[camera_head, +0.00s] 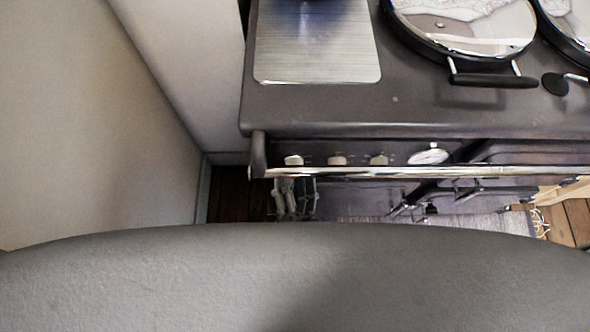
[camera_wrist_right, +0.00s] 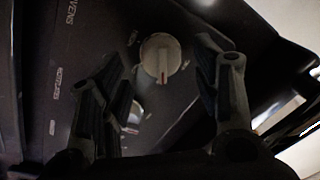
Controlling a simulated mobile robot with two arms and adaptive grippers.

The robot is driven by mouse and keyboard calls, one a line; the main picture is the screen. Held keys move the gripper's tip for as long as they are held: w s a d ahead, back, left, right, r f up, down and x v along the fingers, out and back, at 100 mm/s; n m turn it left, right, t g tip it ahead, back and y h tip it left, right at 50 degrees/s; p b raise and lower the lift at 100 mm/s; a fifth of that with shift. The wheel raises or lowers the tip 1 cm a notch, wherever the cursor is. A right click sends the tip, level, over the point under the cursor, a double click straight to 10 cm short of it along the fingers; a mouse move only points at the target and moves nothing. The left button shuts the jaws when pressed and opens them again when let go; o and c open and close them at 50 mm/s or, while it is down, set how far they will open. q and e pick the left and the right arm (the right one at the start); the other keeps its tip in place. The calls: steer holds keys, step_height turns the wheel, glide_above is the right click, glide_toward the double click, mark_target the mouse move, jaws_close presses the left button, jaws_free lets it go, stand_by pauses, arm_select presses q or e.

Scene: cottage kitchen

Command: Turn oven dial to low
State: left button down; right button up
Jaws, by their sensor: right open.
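A row of pale dials sits on the dark front panel of the stove: a left dial (camera_head: 293,160), a middle dial (camera_head: 337,160) and a right dial (camera_head: 379,160). My right gripper (camera_head: 296,190) is below the left dial, beneath the chrome rail. In the right wrist view, a round pale dial (camera_wrist_right: 160,58) with a red mark toward its lower edge lies between the open fingers (camera_wrist_right: 165,72), apparently untouched. A second dial (camera_wrist_right: 134,112) is partly hidden by the left finger. My left gripper is not in view.
A chrome rail (camera_head: 400,171) runs along the stove front, just before the dials. A round gauge (camera_head: 428,156) sits right of them. Stove lids (camera_head: 462,30) and a metal plate (camera_head: 318,45) are on top. A pale wall (camera_head: 90,120) stands close left.

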steer(key=s, duration=0.4)
steer(key=shift+s+d+f, duration=0.1)
steer(key=shift+s, duration=0.3)
